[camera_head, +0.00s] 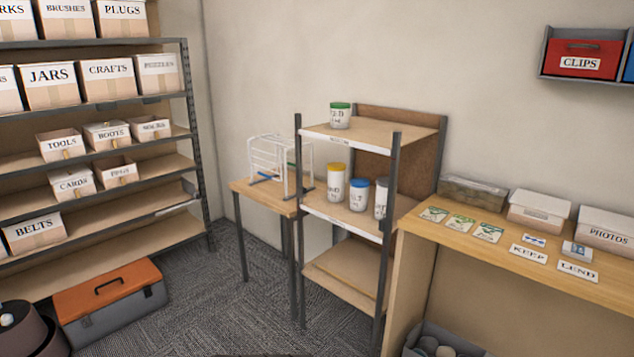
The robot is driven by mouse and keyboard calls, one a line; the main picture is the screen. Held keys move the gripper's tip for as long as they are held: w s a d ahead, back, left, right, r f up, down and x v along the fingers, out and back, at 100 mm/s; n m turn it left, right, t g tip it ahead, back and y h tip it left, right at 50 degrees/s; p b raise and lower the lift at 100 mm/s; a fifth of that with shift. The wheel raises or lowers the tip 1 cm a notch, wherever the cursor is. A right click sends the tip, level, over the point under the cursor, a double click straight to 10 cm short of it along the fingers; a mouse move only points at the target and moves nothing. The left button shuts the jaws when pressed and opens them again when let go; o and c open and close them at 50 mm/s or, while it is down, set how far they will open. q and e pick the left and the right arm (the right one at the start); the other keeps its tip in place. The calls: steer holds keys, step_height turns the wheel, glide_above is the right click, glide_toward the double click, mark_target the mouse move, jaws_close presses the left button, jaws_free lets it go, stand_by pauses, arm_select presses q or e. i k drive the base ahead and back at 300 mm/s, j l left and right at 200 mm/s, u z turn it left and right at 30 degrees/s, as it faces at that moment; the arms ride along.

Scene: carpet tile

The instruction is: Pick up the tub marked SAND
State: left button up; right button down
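Several white tubs stand upright on a small open shelf unit (395,260) in the middle. A tub with a green lid (340,117) is alone on the top board. On the board below stand a tub with a yellow lid (335,184), a tub with a blue lid (358,196) and, at the right, a tub (381,200) partly hidden by the front post. Their labels are too small or turned to read surely, so I cannot tell which is marked SAND. Neither of my grippers is in view.
A small table (262,195) with a white wire rack (268,160) adjoins the unit's left. A counter (480,235) with cards and boxes is at the right. An orange-lidded toolbox (110,300) sits on the floor. Carpet (240,300) before the unit is clear.

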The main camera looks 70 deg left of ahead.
mark_target(335, 170)
steer(key=u, duration=2.3)
steer(key=i+j+z, duration=0.1)
steer(key=i+j, duration=0.95)
